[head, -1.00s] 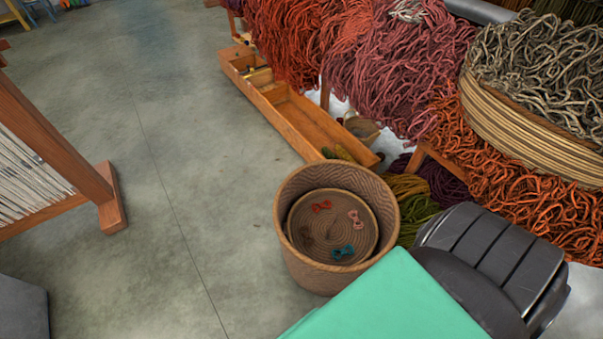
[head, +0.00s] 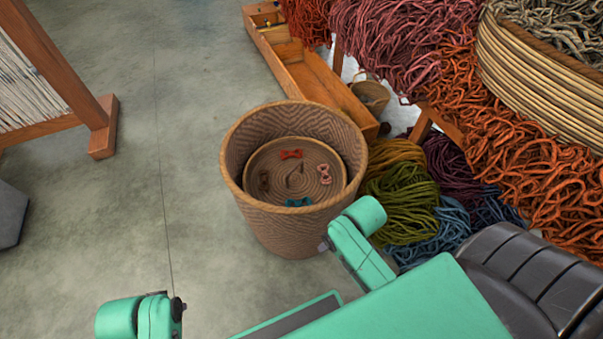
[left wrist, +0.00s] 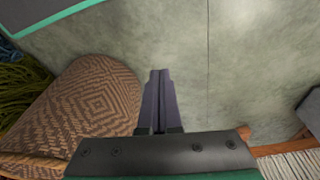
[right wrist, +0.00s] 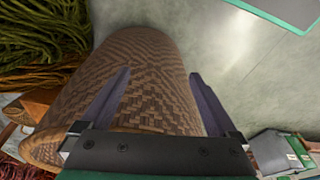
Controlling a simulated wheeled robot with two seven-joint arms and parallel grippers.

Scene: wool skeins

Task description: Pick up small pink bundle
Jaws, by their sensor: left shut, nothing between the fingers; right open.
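The small pink bundle (head: 324,174) is a bow-shaped twist of yarn on the right part of a round coiled inner surface in a deep woven basket (head: 234,190). A red bundle (head: 290,154), a teal bundle (head: 299,202) and a dark brown bundle (head: 264,181) lie around it. My left gripper (left wrist: 158,72) is shut and empty, beside the basket's outer wall in the left wrist view. My right gripper (right wrist: 160,72) is open and empty, with the basket's outer wall behind its fingers. Neither wrist view shows the pink bundle.
Green, yellow and blue skeins (head: 405,205) lie on the floor against the basket's right side. A long wooden trough (head: 310,80) stands behind it. A wooden loom frame (head: 100,125) stands at the left. The grey floor (head: 185,85) between them is clear.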

